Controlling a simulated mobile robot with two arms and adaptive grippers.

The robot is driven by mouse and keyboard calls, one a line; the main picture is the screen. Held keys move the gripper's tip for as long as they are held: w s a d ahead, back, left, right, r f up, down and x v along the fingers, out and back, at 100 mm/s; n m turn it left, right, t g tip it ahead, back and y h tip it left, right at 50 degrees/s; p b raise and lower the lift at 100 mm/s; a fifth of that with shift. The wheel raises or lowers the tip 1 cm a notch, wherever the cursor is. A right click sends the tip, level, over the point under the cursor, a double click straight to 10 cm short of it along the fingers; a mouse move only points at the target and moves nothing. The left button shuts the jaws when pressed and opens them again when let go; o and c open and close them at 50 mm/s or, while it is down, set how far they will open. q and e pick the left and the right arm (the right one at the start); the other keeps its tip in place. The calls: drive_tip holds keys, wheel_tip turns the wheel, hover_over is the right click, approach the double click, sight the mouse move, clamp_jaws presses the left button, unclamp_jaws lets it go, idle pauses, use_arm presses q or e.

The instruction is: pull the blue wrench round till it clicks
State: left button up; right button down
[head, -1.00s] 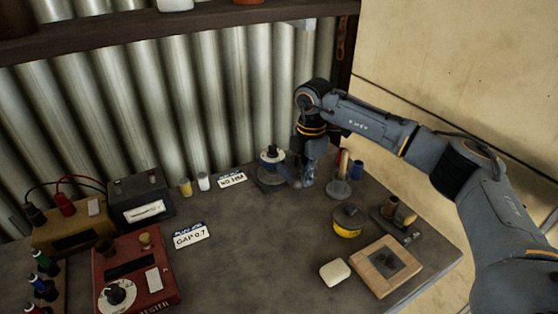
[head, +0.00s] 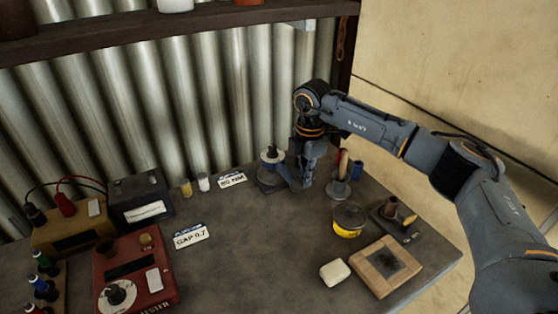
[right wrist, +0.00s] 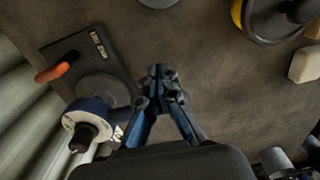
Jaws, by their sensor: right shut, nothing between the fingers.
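The blue wrench (head: 284,174) sits low on a dark fixture near the back of the bench, its blue arm pointing toward the front right. In the right wrist view its round white-and-blue head (right wrist: 84,122) surrounds a black upright knob, and its arm runs toward my fingers, which partly hide it. My right gripper (head: 306,184) is shut and empty, fingers down, just right of the wrench arm. In the right wrist view the gripper (right wrist: 161,78) has its fingertips together; I cannot tell whether they touch the wrench. My left gripper is out of view.
A stand with a red-handled tool (head: 341,178) is close on the right. A yellow-banded tin (head: 348,221), a wooden block (head: 384,266) and a cream block (head: 335,273) lie nearer the front. A red tester (head: 135,270) is at left. The bench middle is clear.

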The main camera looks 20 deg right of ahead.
sight(290, 184)
drive_tip(key=shift+s+a+p, duration=0.15)
drive_tip(key=shift+s+a, duration=0.05)
drive_tip(key=shift+a, duration=0.35)
drive_tip(key=shift+s+a+p, duration=0.15)
drive_tip(key=shift+a, duration=0.35)
idle(0.5)
drive_tip(key=shift+a, duration=0.3)
drive_tip(key=shift+s+a, duration=0.1)
drive_tip(key=shift+a, duration=0.4)
idle(0.3)
drive_tip(key=shift+a, duration=0.7)
idle(0.6)
drive_tip(key=shift+a+p, duration=0.3)
drive_tip(key=shift+a, duration=0.6)
idle(0.6)
